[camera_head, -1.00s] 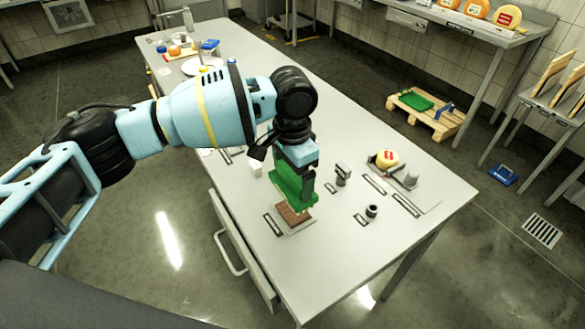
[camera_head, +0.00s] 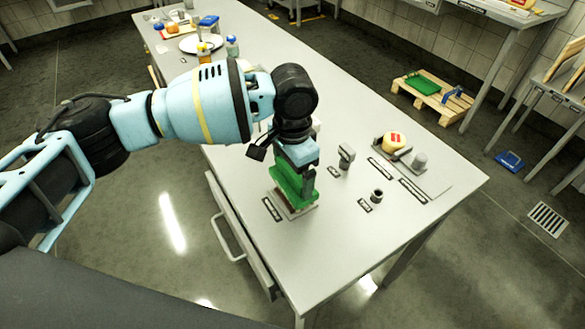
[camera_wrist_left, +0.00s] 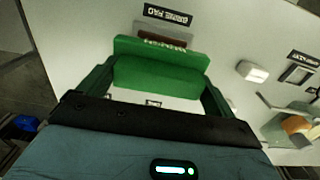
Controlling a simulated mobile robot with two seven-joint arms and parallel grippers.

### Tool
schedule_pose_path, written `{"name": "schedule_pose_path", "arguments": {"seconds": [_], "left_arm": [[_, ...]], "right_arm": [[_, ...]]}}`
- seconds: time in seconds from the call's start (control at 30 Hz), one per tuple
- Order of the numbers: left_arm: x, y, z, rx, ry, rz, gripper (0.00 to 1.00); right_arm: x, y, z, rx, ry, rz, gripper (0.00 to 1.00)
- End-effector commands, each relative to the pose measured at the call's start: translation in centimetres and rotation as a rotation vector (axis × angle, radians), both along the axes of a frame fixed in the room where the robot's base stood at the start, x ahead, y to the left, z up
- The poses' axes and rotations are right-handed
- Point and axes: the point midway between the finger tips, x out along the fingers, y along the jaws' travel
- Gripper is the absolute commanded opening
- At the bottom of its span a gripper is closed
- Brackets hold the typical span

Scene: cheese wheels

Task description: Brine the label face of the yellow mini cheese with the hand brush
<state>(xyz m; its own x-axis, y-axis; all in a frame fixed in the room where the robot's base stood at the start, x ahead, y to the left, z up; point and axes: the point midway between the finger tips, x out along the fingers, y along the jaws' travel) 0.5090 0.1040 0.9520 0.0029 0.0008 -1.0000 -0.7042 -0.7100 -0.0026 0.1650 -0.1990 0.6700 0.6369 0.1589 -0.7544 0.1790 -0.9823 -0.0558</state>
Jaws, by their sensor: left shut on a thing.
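My left gripper (camera_head: 294,170) is shut on the green hand brush (camera_head: 290,190) and holds it low over the brine pad (camera_head: 303,211). The brush hides most of the pad; contact between them is likely but not clear. In the left wrist view the green brush (camera_wrist_left: 160,68) spans between the fingers, with a brown strip of the pad (camera_wrist_left: 163,39) beyond it, beside a "BRINE PAD" label. The yellow mini cheese (camera_head: 393,141), with a red label, stands on a grey mat to the right of the brush. My right gripper is not in view.
A small grey stand (camera_head: 346,155) and a dark cup (camera_head: 377,195) stand between brush and cheese. A grey cylinder (camera_head: 419,160) is beside the cheese. A plate (camera_head: 200,43) and bottles are at the table's far end. The table's front right is clear.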

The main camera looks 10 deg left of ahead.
Motion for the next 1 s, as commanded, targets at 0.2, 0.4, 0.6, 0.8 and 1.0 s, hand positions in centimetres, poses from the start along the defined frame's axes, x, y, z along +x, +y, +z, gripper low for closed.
{"name": "schedule_pose_path", "arguments": {"seconds": [0.2, 0.4, 0.6, 0.8, 1.0], "left_arm": [[0.01, -0.02, 0.03, -0.001, -0.001, 0.000, 0.73], [0.00, -0.03, -0.09, -0.001, 0.001, 0.000, 0.73], [0.01, -0.04, -0.30, -0.001, 0.001, 0.000, 0.73], [0.02, -0.03, -0.50, -0.001, 0.000, 0.000, 0.73], [0.04, -0.03, -0.69, -0.001, -0.001, 0.000, 0.73]], "right_arm": [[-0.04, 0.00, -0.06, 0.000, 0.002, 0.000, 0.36], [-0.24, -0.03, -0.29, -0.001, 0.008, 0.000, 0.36], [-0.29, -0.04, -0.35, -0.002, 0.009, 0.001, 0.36], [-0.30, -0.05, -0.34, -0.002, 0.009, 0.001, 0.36], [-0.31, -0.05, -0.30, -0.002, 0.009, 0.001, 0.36]]}}
